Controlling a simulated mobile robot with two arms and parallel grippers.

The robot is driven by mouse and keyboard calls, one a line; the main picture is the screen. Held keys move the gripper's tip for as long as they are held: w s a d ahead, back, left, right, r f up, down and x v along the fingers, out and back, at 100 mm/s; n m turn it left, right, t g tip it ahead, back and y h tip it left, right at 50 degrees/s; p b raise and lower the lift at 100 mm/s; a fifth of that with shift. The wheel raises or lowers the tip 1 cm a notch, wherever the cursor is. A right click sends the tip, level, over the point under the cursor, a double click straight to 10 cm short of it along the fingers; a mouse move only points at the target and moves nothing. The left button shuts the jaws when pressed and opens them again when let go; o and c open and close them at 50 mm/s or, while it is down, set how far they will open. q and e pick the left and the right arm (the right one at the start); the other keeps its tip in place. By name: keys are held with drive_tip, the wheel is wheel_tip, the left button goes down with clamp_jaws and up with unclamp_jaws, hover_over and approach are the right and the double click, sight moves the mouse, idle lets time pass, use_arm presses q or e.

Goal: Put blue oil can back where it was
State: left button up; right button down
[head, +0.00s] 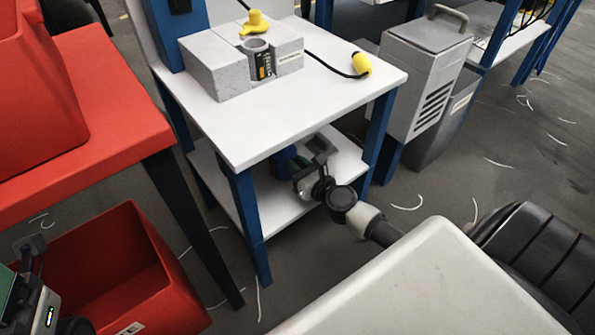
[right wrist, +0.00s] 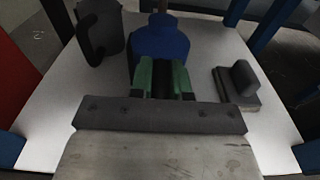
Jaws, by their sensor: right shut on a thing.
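The blue oil can (head: 284,158) is at the lower shelf (head: 283,208) of the white table, partly hidden under the tabletop and behind my right gripper (head: 300,165). In the right wrist view the blue can (right wrist: 160,42) stands upright just beyond the green fingers of my right gripper (right wrist: 162,80), which are shut on it. I cannot tell whether its base touches the shelf. Part of my left gripper (head: 32,255) shows at the lower left, over the red bin; its fingers are unclear.
In the right wrist view, a dark handled container (right wrist: 101,32) stands left of the can and a dark block-shaped object (right wrist: 237,84) lies right. The tabletop (head: 260,115) is close above, with blue legs (head: 249,220) around the shelf. A red bin (head: 120,270) stands left.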

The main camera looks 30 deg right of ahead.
idle(0.3)
drive_tip(key=shift+f, duration=0.2)
drive_tip(key=c, duration=1.1)
unclamp_jaws()
